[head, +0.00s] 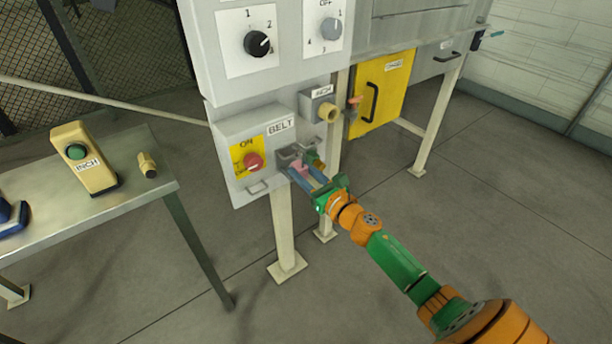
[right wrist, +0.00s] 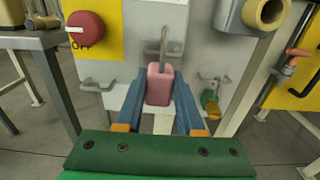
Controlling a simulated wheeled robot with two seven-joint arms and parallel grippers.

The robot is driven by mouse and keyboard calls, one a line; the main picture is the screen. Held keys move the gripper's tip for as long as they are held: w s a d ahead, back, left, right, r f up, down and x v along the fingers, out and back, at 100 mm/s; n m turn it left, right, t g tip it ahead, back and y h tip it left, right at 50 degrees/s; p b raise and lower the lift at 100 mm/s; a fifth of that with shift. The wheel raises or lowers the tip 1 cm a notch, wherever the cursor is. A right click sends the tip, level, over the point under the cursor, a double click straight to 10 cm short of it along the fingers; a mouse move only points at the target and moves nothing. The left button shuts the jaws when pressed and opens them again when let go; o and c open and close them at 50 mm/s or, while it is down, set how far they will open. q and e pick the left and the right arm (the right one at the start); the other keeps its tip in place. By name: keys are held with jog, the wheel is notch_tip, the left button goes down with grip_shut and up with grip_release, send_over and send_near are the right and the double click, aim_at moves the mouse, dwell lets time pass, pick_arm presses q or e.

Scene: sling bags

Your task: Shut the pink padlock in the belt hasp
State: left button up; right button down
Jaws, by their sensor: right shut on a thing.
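The pink padlock (head: 297,167) is between the blue fingers of my right gripper (head: 304,174), in front of the grey box marked BELT. In the right wrist view the pink padlock body (right wrist: 160,86) stands upright with its grey shackle (right wrist: 163,45) pointing up. My right gripper (right wrist: 160,98) is shut on its sides. The grey belt hasp (head: 287,152) is at the box's lower right, right by the padlock. I cannot tell whether the shackle passes through the hasp or is closed. My left gripper is not in view.
A red knob (head: 253,162) on a yellow plate is left of the hasp. A small green and brass padlock (right wrist: 210,102) hangs to the right. A tan INCH plug (head: 327,113) juts out above. A metal table (head: 125,203) with a pendant (head: 83,158) stands at left.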

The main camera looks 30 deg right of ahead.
jog(key=shift+w+a+b, duration=0.1)
jog(key=shift+w+b, duration=0.5)
jog(key=shift+w, duration=0.9)
jog(key=shift+f, duration=0.15)
grip_release()
jog(key=shift+s, duration=1.35)
jog(key=shift+s+d+p, duration=0.15)
jog(key=shift+s+p, duration=0.05)
jog(key=shift+s, duration=0.9)
jog(key=shift+s+d+p, duration=0.1)
jog(key=shift+s+p, duration=0.05)
jog(key=shift+s, duration=0.95)
